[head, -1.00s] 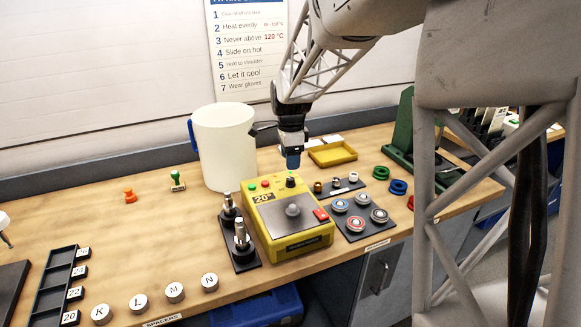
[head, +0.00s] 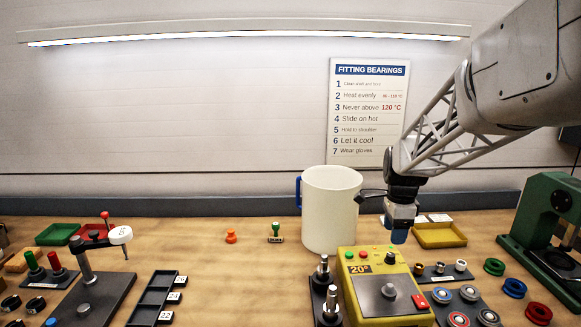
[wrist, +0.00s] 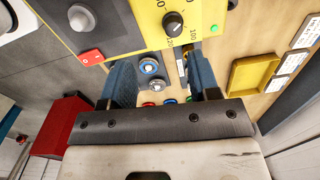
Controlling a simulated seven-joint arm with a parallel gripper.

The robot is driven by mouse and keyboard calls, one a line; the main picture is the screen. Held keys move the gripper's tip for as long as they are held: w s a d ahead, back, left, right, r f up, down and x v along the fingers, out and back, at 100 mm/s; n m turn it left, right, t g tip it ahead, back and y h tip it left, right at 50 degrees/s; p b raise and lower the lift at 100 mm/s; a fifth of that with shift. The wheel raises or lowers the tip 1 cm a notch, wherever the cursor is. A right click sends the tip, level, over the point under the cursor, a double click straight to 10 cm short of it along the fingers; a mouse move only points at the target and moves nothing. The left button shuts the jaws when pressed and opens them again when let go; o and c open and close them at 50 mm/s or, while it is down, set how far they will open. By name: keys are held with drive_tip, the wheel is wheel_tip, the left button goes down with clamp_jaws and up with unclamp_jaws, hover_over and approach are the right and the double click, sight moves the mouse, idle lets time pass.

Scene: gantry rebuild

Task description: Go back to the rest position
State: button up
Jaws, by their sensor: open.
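My gripper (head: 397,236) hangs over the back edge of the yellow heater box (head: 362,262), pointing down, just right of the large white mug (head: 331,205). In the wrist view my gripper (wrist: 162,75) has its two blue fingers apart, with nothing held between them. The heater's yellow face (wrist: 135,15) with its black knob fills the top of the wrist view. Between the fingers the bench and several small round parts show farther off.
A yellow tray (head: 440,236) lies right of my gripper, and a green press (head: 548,222) stands at the far right. A dark mat (head: 440,312) with bearings lies beside the heater. A stand with a white dial (head: 118,236) is at left. The bench behind the black rack (head: 152,300) is mostly clear.

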drive_tip(key=s+a+r+n, duration=0.1)
drive_tip(key=s+a+n, duration=0.2)
drive_tip(key=s+n, duration=0.3)
drive_tip(key=s+a+r+n+t, duration=0.1)
drive_tip(key=s+a+n, duration=0.3)
drive_tip(key=s, duration=1.2)
drive_tip(key=s+a+r+n+t, duration=0.1)
drive_tip(key=s+a+n, duration=0.3)
drive_tip(key=s+n, duration=0.4)
drive_tip(key=s, duration=0.3)
drive_tip(key=shift+n, duration=0.3)
drive_tip(key=shift+w+a, duration=0.1)
